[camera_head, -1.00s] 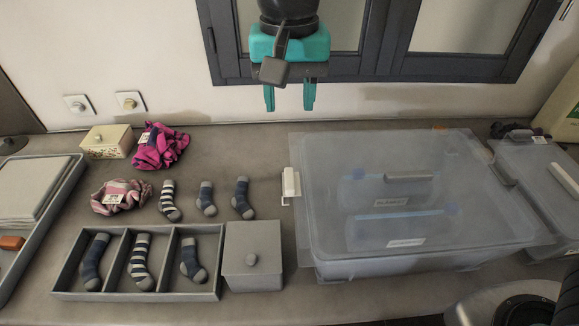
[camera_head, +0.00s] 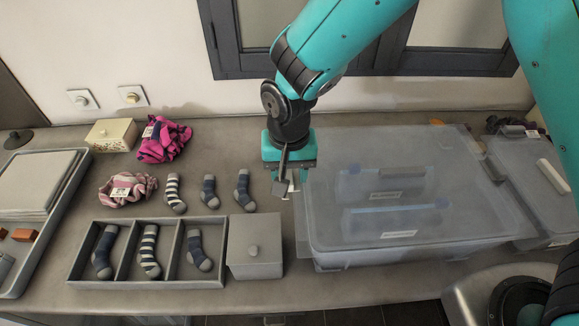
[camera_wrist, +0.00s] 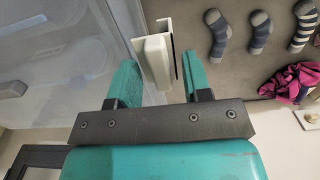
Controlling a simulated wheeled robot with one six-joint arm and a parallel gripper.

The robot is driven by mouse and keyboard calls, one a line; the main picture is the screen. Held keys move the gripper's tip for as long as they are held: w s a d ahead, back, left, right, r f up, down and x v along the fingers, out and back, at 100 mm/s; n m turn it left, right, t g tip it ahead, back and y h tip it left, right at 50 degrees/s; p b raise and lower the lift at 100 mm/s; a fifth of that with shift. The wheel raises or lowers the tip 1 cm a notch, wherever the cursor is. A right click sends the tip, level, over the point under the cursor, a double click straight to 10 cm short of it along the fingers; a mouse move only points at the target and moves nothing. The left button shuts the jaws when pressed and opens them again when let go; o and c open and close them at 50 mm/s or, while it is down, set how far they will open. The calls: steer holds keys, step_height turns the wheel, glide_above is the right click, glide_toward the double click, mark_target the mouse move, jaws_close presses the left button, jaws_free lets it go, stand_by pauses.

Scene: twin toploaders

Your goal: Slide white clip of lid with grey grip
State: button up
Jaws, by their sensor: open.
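The large clear box with a translucent lid (camera_head: 470,215) stands on the counter in the head view. Its lid bears a grey grip (camera_head: 403,172). The white clip sits at the lid's left edge; in the head view my gripper mostly hides it. In the wrist view the white clip (camera_wrist: 155,63) shows between my two teal fingers, beside the clear lid edge (camera_wrist: 115,35). My gripper (camera_wrist: 160,72) is open, with a finger on each side of the clip and a gap visible on the right. I cannot tell whether the left finger touches it.
A second clear box with a white grip (camera_head: 553,175) stands at the right. Left of my gripper are loose socks (camera_head: 243,191), a divided sock tray (camera_head: 150,279) and a grey lidded box (camera_head: 255,247). The window frame (camera_head: 440,62) is behind.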

jaws_close()
steer(key=shift+d+b, duration=0.3)
steer(key=shift+d, duration=0.75)
jaws_free()
step_height(320, 180, up, 17)
steer(key=b, duration=0.3)
steer(key=shift+r+b, duration=0.2)
steer(key=shift+b, duration=0.2)
steer(key=s+d+f+n+y+b, duration=0.2)
steer(key=s+d+f+n, duration=0.1)
steer(key=s, duration=0.5)
steer(key=s+d+f+n+y+b, duration=0.2)
steer(key=s+d+f+n, duration=0.1)
steer(key=s+d, duration=0.3)
steer(key=shift+s+d+n+b, duration=0.15)
steer(key=shift+s+n+b, duration=0.15)
steer(key=shift+s+n, duration=0.65)
